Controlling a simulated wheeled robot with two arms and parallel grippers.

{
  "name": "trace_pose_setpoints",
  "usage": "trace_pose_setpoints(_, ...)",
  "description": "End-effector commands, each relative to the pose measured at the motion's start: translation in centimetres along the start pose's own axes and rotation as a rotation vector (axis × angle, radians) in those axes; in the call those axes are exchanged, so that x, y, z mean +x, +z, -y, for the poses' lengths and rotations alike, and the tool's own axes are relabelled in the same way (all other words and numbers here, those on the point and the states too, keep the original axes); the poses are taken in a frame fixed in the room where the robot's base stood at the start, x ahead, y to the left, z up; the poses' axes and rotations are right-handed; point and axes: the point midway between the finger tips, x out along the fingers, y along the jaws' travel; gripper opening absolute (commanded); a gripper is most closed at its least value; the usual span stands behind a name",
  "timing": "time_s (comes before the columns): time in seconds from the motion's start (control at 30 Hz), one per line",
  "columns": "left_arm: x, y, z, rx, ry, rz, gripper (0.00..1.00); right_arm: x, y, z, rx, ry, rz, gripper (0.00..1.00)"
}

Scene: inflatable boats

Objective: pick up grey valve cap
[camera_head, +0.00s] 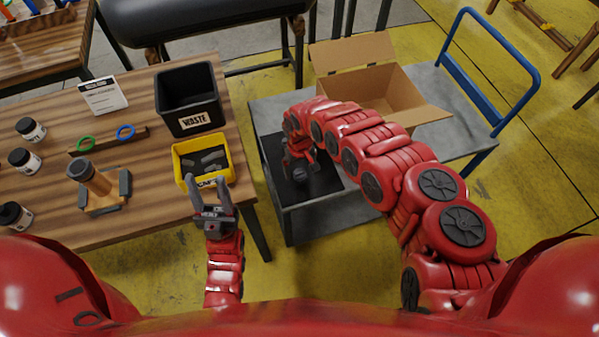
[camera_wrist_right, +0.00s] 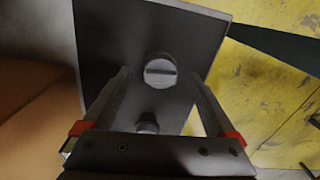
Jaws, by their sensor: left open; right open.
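The grey valve cap (camera_wrist_right: 160,71), round with a raised bar across its top, lies on a dark mat (camera_wrist_right: 205,28) in the right wrist view. My right gripper (camera_wrist_right: 163,82) is open, with its fingertips on either side of the cap and apart from it in the picture. A second small dark round part (camera_wrist_right: 148,121) shows between the fingers, closer to the palm. In the head view my right gripper (camera_head: 300,155) is over the dark mat on the grey cart, partly hidden by its arm. My left gripper (camera_head: 206,184) is open and empty by the yellow bin.
The yellow bin (camera_head: 178,160) holds several dark grey pieces. A black waste bin (camera_head: 190,97) stands behind it on the wooden table. An open cardboard box (camera_head: 397,88) and a blue handle (camera_head: 500,38) are on the cart (camera_head: 455,140). Several jars stand at the left.

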Motion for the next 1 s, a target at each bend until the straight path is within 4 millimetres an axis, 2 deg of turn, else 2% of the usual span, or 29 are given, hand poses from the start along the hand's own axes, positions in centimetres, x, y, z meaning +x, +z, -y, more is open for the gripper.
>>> trace_pose_setpoints(0.27,0.01,0.00,0.00,0.000,0.000,0.000,0.50,0.19,0.00,0.04,-0.001,0.000,0.000,0.92)
trace_pose_setpoints(0.73,0.01,0.00,0.00,0.000,0.000,0.000,0.50,0.17,-0.02,0.06,-0.001,0.000,-0.001,0.07)
trace_pose_setpoints(0.77,0.01,0.00,0.00,0.000,0.000,0.000,0.50,0.17,-0.02,0.05,-0.001,0.000,-0.001,0.04)
trace_pose_setpoints(1.0,0.00,0.00,0.00,0.000,0.000,0.000,0.50,0.12,-0.03,0.05,-0.001,0.000,-0.001,0.03)
